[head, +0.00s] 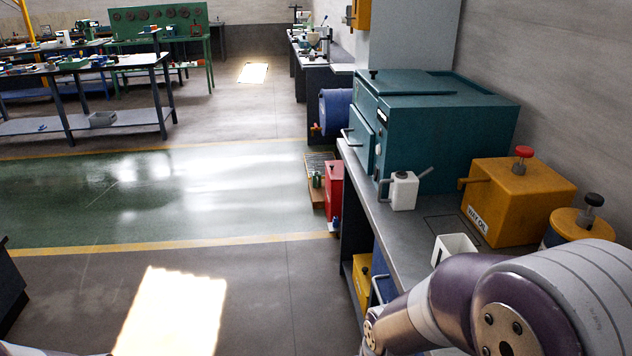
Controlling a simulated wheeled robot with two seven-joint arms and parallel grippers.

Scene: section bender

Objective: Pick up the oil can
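A small white can with a grey spout and a side handle, which looks like the oil can (404,191), stands upright on the grey bench at the right. Its spout points up and to the right, and nothing holds it. My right arm crosses the lower right corner, nearer than the can and apart from it in the picture; its gripper is out of view. Only a sliver of what seems to be my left arm shows at the bottom left, and its gripper is out of view too.
On the bench (407,227) stand a teal machine box (440,130), a yellow oil container (518,202) with a red knob, a yellow drum (580,228) and an open white box (455,246). A red container (333,188) stands on the floor beyond. The floor left of the bench is clear.

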